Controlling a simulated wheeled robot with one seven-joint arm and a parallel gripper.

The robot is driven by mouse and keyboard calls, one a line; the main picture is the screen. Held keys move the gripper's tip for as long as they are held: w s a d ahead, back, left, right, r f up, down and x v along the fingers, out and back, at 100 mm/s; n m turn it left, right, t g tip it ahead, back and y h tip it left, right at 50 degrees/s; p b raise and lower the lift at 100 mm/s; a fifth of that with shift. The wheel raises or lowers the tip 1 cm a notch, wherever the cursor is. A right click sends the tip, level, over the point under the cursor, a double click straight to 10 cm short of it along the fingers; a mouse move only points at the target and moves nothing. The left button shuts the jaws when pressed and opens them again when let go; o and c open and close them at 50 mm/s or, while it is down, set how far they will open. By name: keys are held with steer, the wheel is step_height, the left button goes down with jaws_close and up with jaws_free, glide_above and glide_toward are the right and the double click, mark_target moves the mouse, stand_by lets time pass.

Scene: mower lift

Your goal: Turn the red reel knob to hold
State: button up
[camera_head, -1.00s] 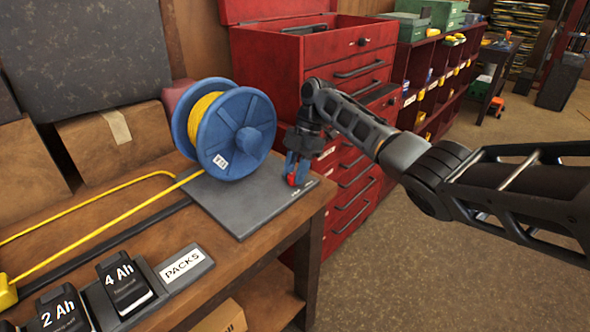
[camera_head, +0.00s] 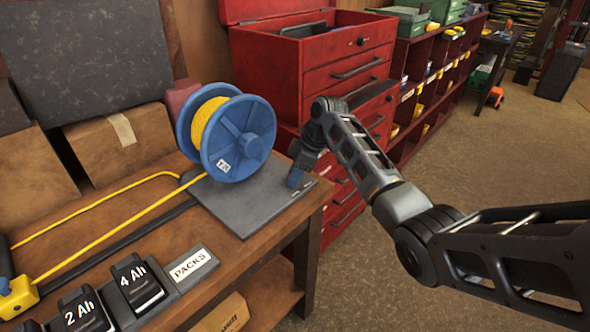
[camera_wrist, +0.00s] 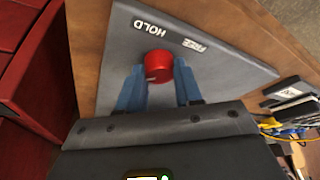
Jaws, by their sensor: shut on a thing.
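The red reel knob (camera_wrist: 158,60) is a round cap on a grey plate (camera_wrist: 225,68) in the wrist view. White labels HOLD (camera_wrist: 152,28) and FREE (camera_wrist: 196,45) are printed on the plate beside it. A small pale mark shows at the knob's lower left; I cannot tell for sure which label it matches. My gripper (camera_wrist: 159,74) is shut on the knob, with one blue finger on each side. In the head view my gripper (camera_head: 296,178) is at the plate's right edge and hides the knob. The blue reel (camera_head: 225,137) with yellow line stands on the same plate.
The wooden bench (camera_head: 85,222) carries yellow line, battery packs (camera_head: 138,282) and a PACKS label (camera_head: 190,264). A cardboard box (camera_head: 125,150) stands behind. The red tool chest (camera_head: 345,75) is close behind my gripper. Open floor (camera_head: 500,150) lies to the right.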

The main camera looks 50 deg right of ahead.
steer(key=m+h, duration=0.1)
steer(key=m, duration=0.1)
steer(key=m+t, duration=0.1)
steer(key=m, duration=0.2)
steer(key=shift+a+h, duration=0.1)
steer(key=shift+h, duration=0.3)
steer(key=shift+r+m, duration=0.1)
steer(key=shift+m, duration=0.2)
steer(key=o, duration=1)
steer(key=shift+b+v, duration=0.5)
steer(key=shift+v, duration=3.4)
steer(key=shift+s, duration=0.1)
